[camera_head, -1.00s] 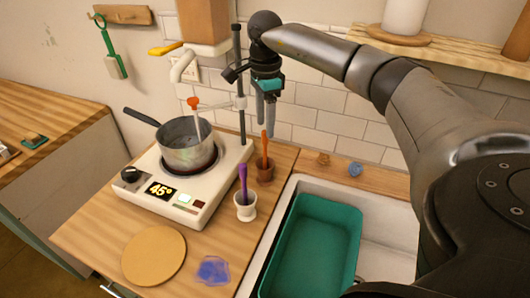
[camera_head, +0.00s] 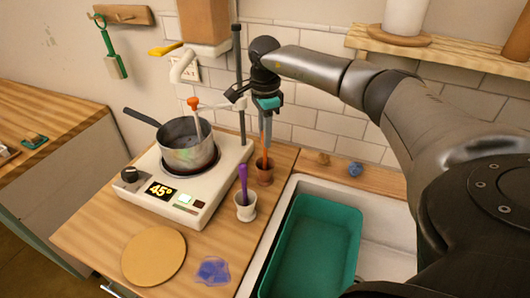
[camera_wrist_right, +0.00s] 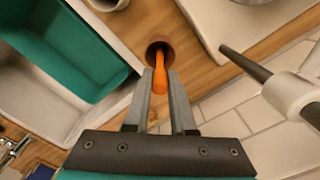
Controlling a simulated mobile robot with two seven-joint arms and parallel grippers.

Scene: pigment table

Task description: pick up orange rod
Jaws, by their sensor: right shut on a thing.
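The orange rod (camera_head: 265,147) stands upright in a small brown cup (camera_head: 265,176) on the wooden counter, right of the hot plate. In the right wrist view the orange rod (camera_wrist_right: 160,78) lies between the two fingers, with its lower end inside the brown cup (camera_wrist_right: 158,46). My right gripper (camera_head: 267,138) points down above the cup, with its fingers around the upper part of the rod. In the right wrist view my right gripper (camera_wrist_right: 160,85) is shut on the rod. The rod's top is hidden by the gripper. My left gripper is not in view.
A hot plate (camera_head: 215,193) with a metal pot (camera_head: 186,157) stands left, with a vertical stand pole (camera_head: 238,70) behind. A white cup (camera_head: 246,208) holds a purple rod (camera_head: 243,180). A green basin (camera_head: 318,245) sits in the sink at right. A round board (camera_head: 153,256) lies in front.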

